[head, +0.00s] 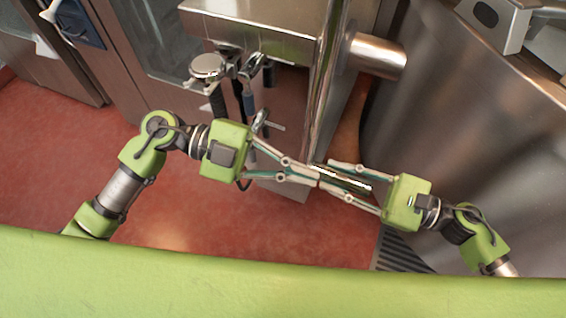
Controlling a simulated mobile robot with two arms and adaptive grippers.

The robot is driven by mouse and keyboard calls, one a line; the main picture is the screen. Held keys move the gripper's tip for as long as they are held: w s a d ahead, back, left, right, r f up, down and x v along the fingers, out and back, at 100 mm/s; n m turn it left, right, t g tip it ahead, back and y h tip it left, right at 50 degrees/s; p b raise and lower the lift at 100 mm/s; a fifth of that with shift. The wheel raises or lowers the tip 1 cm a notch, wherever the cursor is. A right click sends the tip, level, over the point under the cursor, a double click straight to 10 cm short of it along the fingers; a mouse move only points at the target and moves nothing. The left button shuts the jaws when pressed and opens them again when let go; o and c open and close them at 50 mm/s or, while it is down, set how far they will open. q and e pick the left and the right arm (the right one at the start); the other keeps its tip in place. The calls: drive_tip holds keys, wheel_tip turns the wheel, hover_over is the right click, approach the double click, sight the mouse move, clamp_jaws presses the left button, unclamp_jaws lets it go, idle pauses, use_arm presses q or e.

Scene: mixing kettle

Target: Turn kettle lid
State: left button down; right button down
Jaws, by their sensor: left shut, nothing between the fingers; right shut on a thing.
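A long thin steel edge (325,85) runs down from the top middle of the head view; it looks like the kettle lid seen edge-on. A shiny bar-like part (345,181), perhaps its handle, sits at its lower end. My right gripper (326,174) is shut on this bar, with one finger on each side. My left gripper (317,179) is shut and empty, its fingertips close to the bar's left end and the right fingertips. I cannot tell whether they touch. The fingers partly hide the bar.
A large steel surface (465,130), perhaps the kettle body, fills the right side. A steel box (265,30) with a thick pipe (378,55) stands at the top middle. Red floor (170,235) is open at lower left.

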sight(325, 177)
use_arm(q)
drive_tip(key=d+f, duration=0.1)
drive_tip(key=d, duration=0.1)
drive_tip(key=w+d+f, duration=0.1)
drive_tip(key=d, duration=0.1)
drive_tip(key=shift+w+f, duration=0.1)
drive_tip(key=shift+f, duration=0.2)
drive_tip(key=shift+w+d+f, duration=0.15)
drive_tip(key=shift+w+f, duration=0.25)
drive_tip(key=shift+f, duration=0.15)
drive_tip(key=shift+f, duration=0.15)
use_arm(e)
drive_tip(key=shift+f, duration=0.1)
